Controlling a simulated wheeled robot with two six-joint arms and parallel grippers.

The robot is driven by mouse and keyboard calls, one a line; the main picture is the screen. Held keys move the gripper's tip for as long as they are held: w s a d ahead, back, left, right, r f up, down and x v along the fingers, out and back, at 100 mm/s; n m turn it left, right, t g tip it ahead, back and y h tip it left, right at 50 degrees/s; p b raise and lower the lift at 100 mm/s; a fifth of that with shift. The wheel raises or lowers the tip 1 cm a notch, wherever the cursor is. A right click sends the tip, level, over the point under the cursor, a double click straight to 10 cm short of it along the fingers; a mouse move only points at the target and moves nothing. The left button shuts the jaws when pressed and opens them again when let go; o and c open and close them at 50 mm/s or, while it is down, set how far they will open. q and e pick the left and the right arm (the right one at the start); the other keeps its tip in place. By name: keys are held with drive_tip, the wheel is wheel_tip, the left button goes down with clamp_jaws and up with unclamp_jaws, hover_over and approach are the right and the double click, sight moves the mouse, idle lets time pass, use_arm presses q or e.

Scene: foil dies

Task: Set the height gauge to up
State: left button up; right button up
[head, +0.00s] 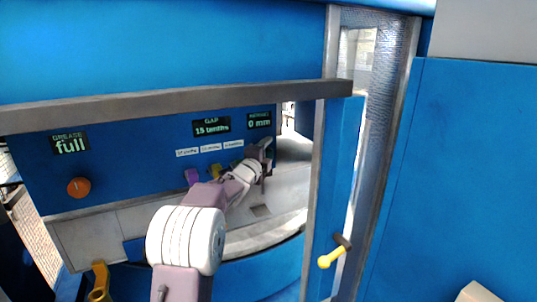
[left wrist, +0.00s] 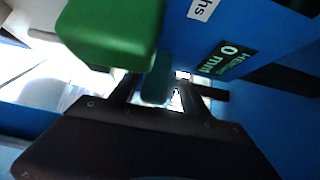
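The height display (head: 259,119) reads 0 mm on the blue panel; it also shows in the left wrist view (left wrist: 228,58). My left gripper (head: 267,148) is at the panel's right end, just below this display. In the left wrist view its two dark fingers (left wrist: 160,95) stand apart. A dark teal piece (left wrist: 155,78) shows between or just beyond them; I cannot tell whether they touch it. A large green block (left wrist: 112,30) is close beside the fingers. The gauge's own moving part is not clearly seen in the head view. My right gripper is out of view.
A grey rail (head: 170,102) crosses before the panel. The gap display (head: 211,127) reads 15 tenths, above purple (head: 191,177) and yellow (head: 215,171) pieces. The grease display (head: 70,144) reads full, above an orange knob (head: 79,187). A door with a yellow handle (head: 331,257) stands right.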

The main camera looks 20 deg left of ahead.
use_arm(q)
drive_tip(key=shift+s+a, duration=0.1)
drive_tip(key=shift+s, duration=0.1)
drive_tip(key=shift+s+f+b, duration=0.15)
drive_tip(key=shift+f+b, duration=0.05)
drive_tip(key=shift+b, duration=0.15)
drive_tip(key=s+b, duration=0.4)
drive_tip(key=s, duration=0.4)
drive_tip(key=shift+s+d+r, duration=0.2)
drive_tip(key=shift+s+d, duration=0.1)
drive_tip(key=shift+s, duration=0.1)
drive_tip(key=shift+b, duration=0.3)
